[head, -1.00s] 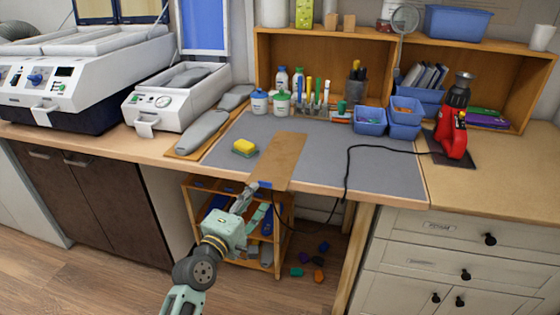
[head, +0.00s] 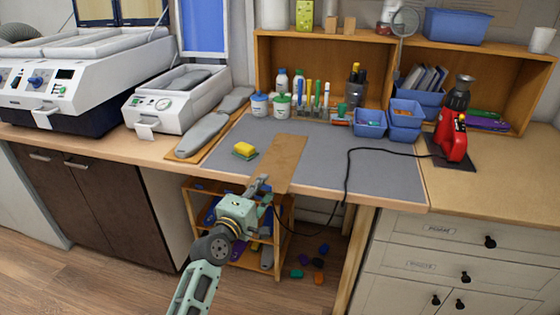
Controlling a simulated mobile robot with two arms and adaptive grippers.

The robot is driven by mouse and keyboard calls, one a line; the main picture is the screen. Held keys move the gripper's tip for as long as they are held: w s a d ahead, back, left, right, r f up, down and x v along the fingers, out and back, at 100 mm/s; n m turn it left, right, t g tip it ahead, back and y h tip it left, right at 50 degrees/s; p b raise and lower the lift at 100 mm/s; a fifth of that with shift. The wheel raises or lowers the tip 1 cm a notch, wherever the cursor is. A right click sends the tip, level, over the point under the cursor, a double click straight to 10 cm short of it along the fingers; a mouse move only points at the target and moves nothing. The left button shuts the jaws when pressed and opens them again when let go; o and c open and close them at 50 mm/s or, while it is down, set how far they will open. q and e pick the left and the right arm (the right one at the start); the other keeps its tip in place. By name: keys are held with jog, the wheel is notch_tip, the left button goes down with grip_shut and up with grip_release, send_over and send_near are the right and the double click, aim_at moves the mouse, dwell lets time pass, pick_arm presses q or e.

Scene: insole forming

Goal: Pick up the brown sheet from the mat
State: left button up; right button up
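The brown sheet (head: 284,157) is a long strip lying on the grey mat (head: 340,168). Its near end reaches the mat's front edge and appears to stick out a little over it. My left gripper (head: 260,185) is at that near end, with its fingertips at or very close to the sheet's front left corner. The fingers are small and partly overlap the sheet's end, so I cannot tell if they are open or closed on it. My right gripper is not in view.
A yellow and green sponge (head: 244,150) lies left of the sheet. A black cable (head: 347,178) crosses the mat to the right, from the red tool (head: 451,135). Grey insole forms (head: 203,134) lie on a board at left. Blue bins (head: 370,122) stand behind. A wooden shelf unit (head: 282,235) is below.

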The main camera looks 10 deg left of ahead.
pick_arm(q)
grip_shut()
jog(key=shift+r, duration=0.1)
